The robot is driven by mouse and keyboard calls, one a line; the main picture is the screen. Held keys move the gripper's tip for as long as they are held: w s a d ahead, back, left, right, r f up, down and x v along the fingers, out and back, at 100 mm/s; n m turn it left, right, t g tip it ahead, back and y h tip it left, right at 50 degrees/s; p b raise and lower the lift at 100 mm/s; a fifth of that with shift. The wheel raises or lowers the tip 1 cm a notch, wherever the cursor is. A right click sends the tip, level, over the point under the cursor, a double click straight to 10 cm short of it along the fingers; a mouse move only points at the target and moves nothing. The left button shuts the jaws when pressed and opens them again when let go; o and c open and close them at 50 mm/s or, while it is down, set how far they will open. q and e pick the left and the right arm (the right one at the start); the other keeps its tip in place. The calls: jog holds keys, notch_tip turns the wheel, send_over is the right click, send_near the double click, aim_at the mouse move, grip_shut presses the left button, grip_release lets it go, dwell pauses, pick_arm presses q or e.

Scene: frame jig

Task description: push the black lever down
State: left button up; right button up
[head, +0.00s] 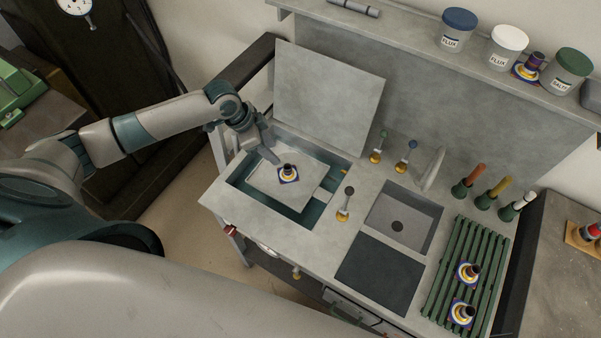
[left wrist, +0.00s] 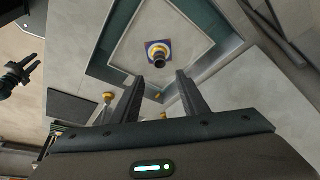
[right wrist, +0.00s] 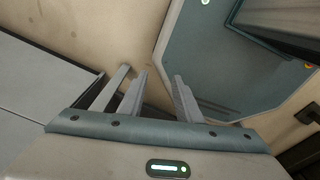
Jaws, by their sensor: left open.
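The black lever (head: 345,203), a short stem with a dark knob on a brass base, stands upright on the grey bench top, right of the sunken tank. My left gripper (head: 274,157) is open and empty, pointing down over the tank's upper left part, apart from the lever. In the left wrist view its fingers (left wrist: 160,80) are apart, with a small blue-and-yellow part (left wrist: 158,53) beyond them. Brass-based fittings show there too, but I cannot tell which is the black lever. My right gripper (right wrist: 158,78) is open and empty, away from the bench fittings; the head view does not show it.
The tank (head: 232,186) holds a grey plate (head: 262,182) bearing the blue-and-yellow part; its lid (head: 325,90) stands raised behind. Two more levers, green (head: 382,137) and blue (head: 411,146), stand behind the black one. A sink (head: 404,215) and green rack (head: 441,268) lie right.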

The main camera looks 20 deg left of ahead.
pick_arm(q)
jog(key=shift+c, duration=0.2)
